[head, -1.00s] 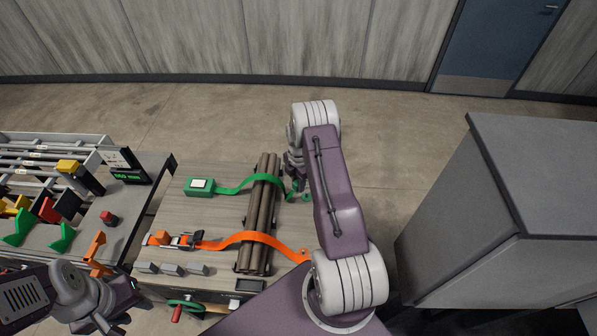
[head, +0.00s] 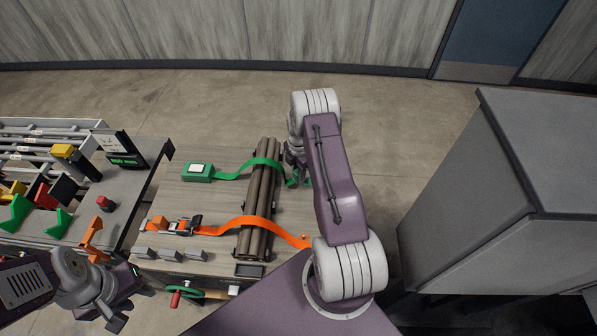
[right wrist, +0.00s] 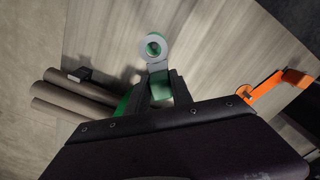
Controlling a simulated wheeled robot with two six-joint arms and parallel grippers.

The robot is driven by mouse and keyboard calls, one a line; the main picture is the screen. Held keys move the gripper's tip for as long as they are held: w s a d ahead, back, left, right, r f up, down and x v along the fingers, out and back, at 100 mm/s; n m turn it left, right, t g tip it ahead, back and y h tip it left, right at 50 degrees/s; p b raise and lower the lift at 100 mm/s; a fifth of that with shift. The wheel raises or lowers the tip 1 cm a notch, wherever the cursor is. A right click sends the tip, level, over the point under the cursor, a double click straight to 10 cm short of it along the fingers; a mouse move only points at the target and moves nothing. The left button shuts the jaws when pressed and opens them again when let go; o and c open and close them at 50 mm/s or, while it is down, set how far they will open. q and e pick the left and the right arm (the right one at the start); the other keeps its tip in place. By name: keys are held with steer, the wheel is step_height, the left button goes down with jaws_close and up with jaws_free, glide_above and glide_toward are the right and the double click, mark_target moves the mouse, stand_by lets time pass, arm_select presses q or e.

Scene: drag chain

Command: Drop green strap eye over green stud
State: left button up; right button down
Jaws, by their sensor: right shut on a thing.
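The green strap (head: 230,175) runs from a green block (head: 198,171) over a bundle of brown pipes (head: 259,200) to my right gripper (head: 295,172). In the right wrist view, my right gripper (right wrist: 162,88) is shut on the strap's end. A grey ring-shaped eye (right wrist: 144,47) extends beyond its fingertips, with green visible through its hole. The green stud cannot be made out apart from that green; I cannot tell whether the eye is around it or above it. My left gripper (head: 120,314) is at the lower left, away from the strap; its finger gap is unclear.
An orange strap (head: 230,229) crosses the pipes nearer me and also shows in the right wrist view (right wrist: 272,85). A rack bench (head: 105,225) with coloured parts stands left. A grey cabinet (head: 470,190) stands right of my right arm.

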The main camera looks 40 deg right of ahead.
steer(key=shift+f+b, duration=2)
steer(key=shift+f, duration=0.65)
steer(key=c, duration=1.1)
jaws_free()
steer(key=shift+o, duration=0.2)
steer(key=shift+r, duration=0.1)
step_height(320, 180, up, 9)
steer(key=shift+f+b, duration=0.1)
steer(key=shift+b, duration=0.6)
